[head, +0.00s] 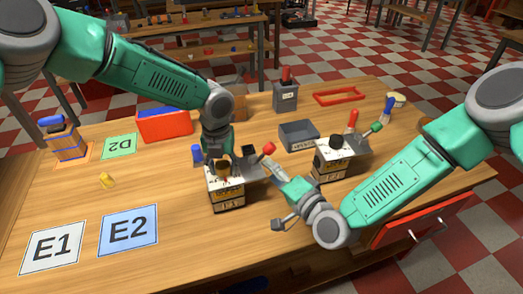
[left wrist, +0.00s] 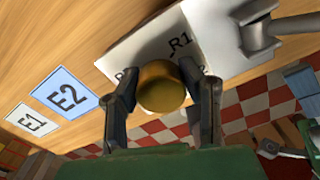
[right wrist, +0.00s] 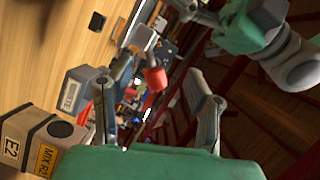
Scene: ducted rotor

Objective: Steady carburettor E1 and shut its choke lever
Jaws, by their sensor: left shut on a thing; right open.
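Carburettor E1 (head: 227,197), a boxy block with a white top, stands upright on the bench; its front label is too small to read surely. The red-knobbed choke lever (head: 268,149) sticks up at the block's right side. My right gripper (head: 272,197) is open and empty, to the right of the block. In the right wrist view the red knob (right wrist: 155,78) shows between the fingers, ahead of them; contact cannot be seen.
A second block, E2 (head: 334,165), with its own red-tipped lever (head: 352,120), stands to the right, close to my right arm. A grey bin (head: 298,135) lies behind. Flat E1 (head: 52,248) and E2 (head: 128,230) mats lie clear at front left.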

